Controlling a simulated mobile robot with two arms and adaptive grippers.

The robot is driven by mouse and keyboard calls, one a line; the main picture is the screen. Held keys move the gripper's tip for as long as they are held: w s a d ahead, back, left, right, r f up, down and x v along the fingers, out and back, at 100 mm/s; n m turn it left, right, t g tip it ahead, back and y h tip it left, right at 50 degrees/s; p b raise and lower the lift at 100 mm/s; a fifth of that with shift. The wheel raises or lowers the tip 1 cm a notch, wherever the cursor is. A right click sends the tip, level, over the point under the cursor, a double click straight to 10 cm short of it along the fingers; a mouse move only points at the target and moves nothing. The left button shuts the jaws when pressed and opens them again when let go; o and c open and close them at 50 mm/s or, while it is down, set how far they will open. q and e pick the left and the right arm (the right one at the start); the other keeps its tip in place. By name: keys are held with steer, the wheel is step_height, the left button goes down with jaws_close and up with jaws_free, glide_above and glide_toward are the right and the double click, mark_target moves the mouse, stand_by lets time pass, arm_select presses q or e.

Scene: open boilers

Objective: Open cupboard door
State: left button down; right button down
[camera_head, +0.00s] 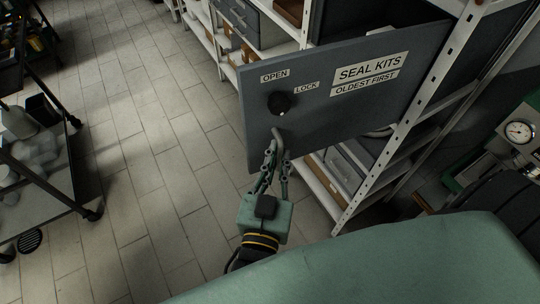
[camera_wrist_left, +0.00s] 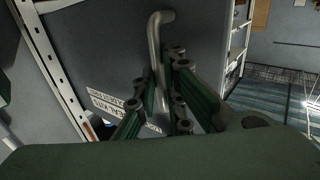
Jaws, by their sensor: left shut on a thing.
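The cupboard door (camera_head: 355,100) is a flat grey panel. It stands swung out from the shelving at an angle, with its right side by the metal post. It has a black knob (camera_head: 279,102) between "OPEN" and "LOCK" labels and a "SEAL KITS OLDEST FIRST" label (camera_head: 369,74). A bent metal handle (camera_head: 277,138) is near its lower left; the handle also shows in the left wrist view (camera_wrist_left: 154,45). My left gripper (camera_head: 274,158) is shut on the handle, with its green fingers (camera_wrist_left: 163,95) on either side of the bar. My right gripper is not in view.
White metal shelving (camera_head: 440,75) with boxes stands behind and beside the door. A dark cart (camera_head: 45,190) with pale items is at the left. Tiled floor (camera_head: 165,130) between them is clear. A gauge (camera_head: 518,131) on equipment is at the right.

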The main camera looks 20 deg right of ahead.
arm_select(q)
steer(key=shift+d+r, duration=0.1)
steer(key=shift+d, duration=0.05)
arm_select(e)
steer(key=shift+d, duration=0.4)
arm_select(q)
steer(key=c, duration=2)
jaws_free()
steer(key=shift+d, duration=0.15)
steer(key=shift+c, duration=0.2)
steer(key=shift+o, duration=0.9)
steer(key=shift+d, duration=0.2)
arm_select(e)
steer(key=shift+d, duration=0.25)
arm_select(q)
steer(key=shift+a, duration=0.1)
steer(key=v, duration=1.2)
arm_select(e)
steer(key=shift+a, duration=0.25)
